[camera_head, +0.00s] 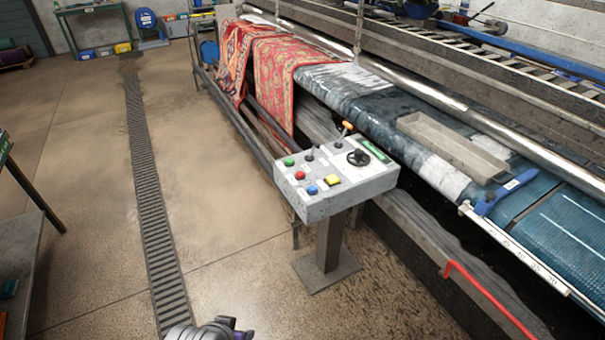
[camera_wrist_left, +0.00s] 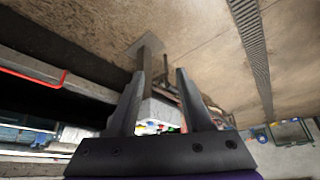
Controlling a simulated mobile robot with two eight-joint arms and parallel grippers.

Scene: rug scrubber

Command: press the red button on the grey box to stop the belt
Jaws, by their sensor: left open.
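The grey box (camera_head: 335,185) stands on a post beside the belt (camera_head: 440,125) in the head view. The small red button (camera_head: 300,175) is on its sloping top, between a green button (camera_head: 289,162) and a blue button (camera_head: 312,190). My left gripper (camera_wrist_left: 160,75) is open and empty in the left wrist view, its two dark fingers apart. The grey box (camera_wrist_left: 158,110) shows between and beyond the fingers, upside down, with its coloured buttons partly hidden by the gripper's body. The gap to the box is hard to judge. My right gripper is not in view.
Red patterned rugs (camera_head: 270,65) hang over the machine's rail behind the box. A grey tray (camera_head: 452,145) lies on the belt. A yellow button (camera_head: 332,179) and a black knob (camera_head: 358,157) share the panel. The floor left of the box is clear, with a drain grate (camera_head: 150,210).

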